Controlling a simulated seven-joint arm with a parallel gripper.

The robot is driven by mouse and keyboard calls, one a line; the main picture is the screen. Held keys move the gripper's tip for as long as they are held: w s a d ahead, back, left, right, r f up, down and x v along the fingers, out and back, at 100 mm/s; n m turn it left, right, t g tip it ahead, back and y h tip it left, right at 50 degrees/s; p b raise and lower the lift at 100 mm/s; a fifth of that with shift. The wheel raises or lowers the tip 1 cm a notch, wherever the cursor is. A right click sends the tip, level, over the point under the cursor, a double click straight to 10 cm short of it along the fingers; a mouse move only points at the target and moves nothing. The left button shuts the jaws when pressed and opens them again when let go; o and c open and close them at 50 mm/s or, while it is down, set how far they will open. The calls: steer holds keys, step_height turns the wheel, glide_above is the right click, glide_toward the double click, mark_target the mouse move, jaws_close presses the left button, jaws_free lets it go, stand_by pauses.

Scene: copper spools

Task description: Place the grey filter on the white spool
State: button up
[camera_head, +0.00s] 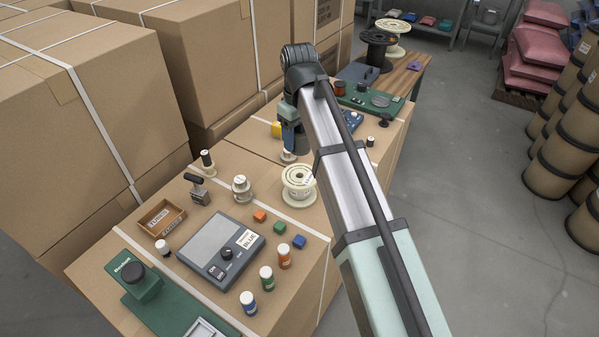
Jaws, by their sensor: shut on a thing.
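The white spool (299,186) stands upright on the cardboard-box worktop, right of the middle of the near objects. My gripper (289,149) points down just behind the spool in the picture, above and slightly left of it. It is shut on a small pale grey round piece, which looks like the grey filter (288,157). The piece shows just below the fingertips and appears apart from the spool. The fingers are small and partly hidden by my arm, so their exact grip is unclear.
Left of the spool stand a pale stacked piece (241,188) and a dark-handled stamp (198,190). In front are a grey scale (209,245), coloured cubes (279,227) and several small jars (266,279). A green board (372,100) and a black spool (378,50) lie behind.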

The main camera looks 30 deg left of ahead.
steer(key=shift+f, duration=4.95)
steer(key=shift+f, duration=0.1)
steer(key=o, duration=1.2)
steer(key=shift+c, duration=0.2)
step_height(320, 180, up, 12)
steer(key=shift+r, duration=0.15)
